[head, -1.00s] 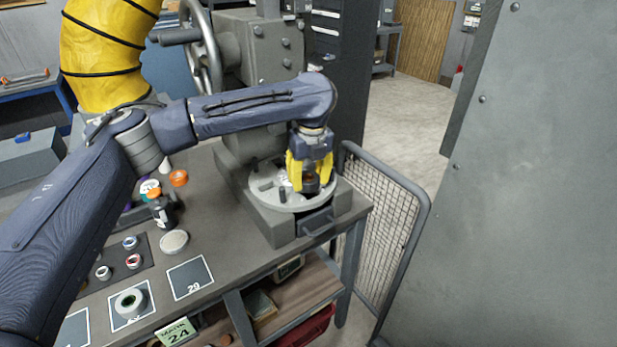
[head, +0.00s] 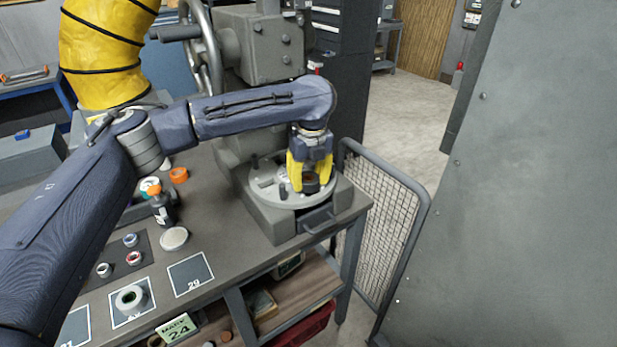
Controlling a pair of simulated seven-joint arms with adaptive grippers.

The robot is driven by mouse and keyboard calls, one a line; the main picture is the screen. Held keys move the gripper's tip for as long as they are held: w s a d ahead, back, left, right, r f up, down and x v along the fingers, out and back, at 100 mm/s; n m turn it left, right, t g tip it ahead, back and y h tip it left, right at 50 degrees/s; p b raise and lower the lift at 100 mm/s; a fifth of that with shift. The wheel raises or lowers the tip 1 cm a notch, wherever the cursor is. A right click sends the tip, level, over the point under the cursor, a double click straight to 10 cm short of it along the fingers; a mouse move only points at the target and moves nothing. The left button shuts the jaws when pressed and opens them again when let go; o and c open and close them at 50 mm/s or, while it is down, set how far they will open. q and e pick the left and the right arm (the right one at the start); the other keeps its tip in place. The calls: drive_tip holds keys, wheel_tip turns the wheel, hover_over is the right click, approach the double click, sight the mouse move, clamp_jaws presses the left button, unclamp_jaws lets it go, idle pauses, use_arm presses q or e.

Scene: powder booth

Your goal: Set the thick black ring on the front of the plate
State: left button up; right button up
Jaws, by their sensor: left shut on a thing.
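The round grey plate (head: 283,200) sits on the grey machine base at the right end of the bench, with several small dark pegs and pale parts on it. My left gripper (head: 312,183), with yellow fingers, points down over the plate's right front part. It is shut on the thick black ring (head: 311,186), a dark round piece showing between the fingertips. The ring is at or just above the plate; I cannot tell whether it touches. The fingers hide part of the ring and of the plate behind. My right gripper is not in view.
A dark bottle (head: 162,208) with an orange cap, an orange ring (head: 179,175) and a pale round lid (head: 174,239) stand left of the machine. A mesh guard (head: 385,235) stands right of the bench.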

use_arm(q)
drive_tip(key=shift+f, duration=0.3)
drive_tip(key=o, duration=1.4)
wheel_tip(320, 180, up, 12)
drive_tip(key=s, duration=0.1)
drive_tip(key=shift+s+d, duration=0.15)
drive_tip(key=shift+d, duration=0.1)
